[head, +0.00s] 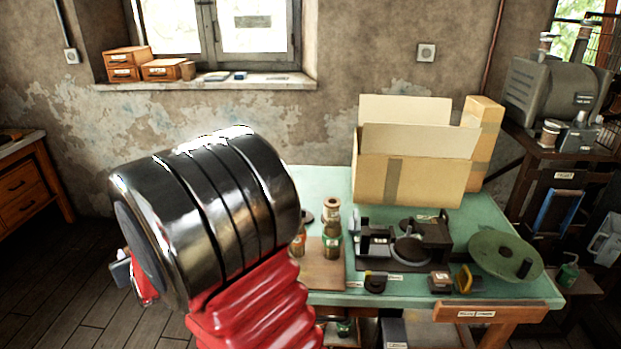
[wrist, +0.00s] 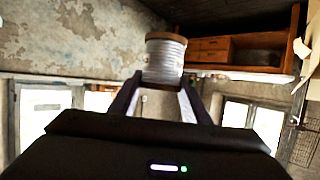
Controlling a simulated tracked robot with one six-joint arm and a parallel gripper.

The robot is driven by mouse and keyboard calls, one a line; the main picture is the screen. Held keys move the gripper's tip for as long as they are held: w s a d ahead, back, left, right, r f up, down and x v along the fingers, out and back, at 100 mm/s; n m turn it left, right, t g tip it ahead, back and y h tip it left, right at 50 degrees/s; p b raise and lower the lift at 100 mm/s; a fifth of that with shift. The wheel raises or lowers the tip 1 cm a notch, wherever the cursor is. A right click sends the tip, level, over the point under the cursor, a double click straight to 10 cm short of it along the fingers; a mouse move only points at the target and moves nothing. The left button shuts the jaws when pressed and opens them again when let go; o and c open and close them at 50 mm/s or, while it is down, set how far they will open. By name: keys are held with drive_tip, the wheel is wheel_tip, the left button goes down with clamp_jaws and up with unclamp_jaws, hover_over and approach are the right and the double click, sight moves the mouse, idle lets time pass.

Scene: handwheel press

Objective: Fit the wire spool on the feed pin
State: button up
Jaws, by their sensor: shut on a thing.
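In the wrist view, my gripper (wrist: 162,85) is shut on the wire spool (wrist: 165,60), with one dark finger at each side of its lower part. The spool has pale silvery wire and a brown flange at its top in that picture. It is held clear, with the wall and windows behind it. In the head view, my black and red arm hides the gripper and the held spool. I cannot tell whether this peg is the feed pin.
The green table (head: 325,182) carries a black press-like device (head: 410,250) in the middle and several small spools (head: 332,235) on its left. An open cardboard box (head: 405,180) stands at the back. Small blocks (head: 440,282) lie along the front edge.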

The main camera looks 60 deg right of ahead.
drive_tip(key=s+d+r+m+g+h, duration=0.2)
drive_tip(key=d+r+m+g+h, duration=0.15)
drive_tip(key=d, duration=1.25)
drive_tip(key=s+d+r+m+g+h, duration=0.2)
drive_tip(key=d+m+h, duration=0.3)
drive_tip(key=d, duration=1.1)
drive_tip(key=s+d+m+g+h, duration=0.1)
drive_tip(key=s+d+m+g, duration=0.2)
drive_tip(key=s+d, duration=0.6)
drive_tip(key=s+d+f+m+g, duration=0.1)
drive_tip(key=s+d+m+g, duration=0.2)
drive_tip(key=s+d, duration=0.5)
drive_tip(key=s+d+f+m+g+y, duration=0.1)
drive_tip(key=s+d+m+g, duration=0.3)
drive_tip(key=s+d, duration=0.4)
drive_tip(key=s+d+f+m+g, duration=0.1)
drive_tip(key=s+d+m+g, duration=0.3)
drive_tip(key=s+d, duration=0.5)
drive_tip(key=s+g, duration=0.2)
drive_tip(key=s, duration=0.8)
drive_tip(key=shift+f+y, duration=0.15)
drive_tip(key=shift+y, duration=0.2)
drive_tip(key=shift+f, duration=0.2)
drive_tip(key=shift+f, duration=4)
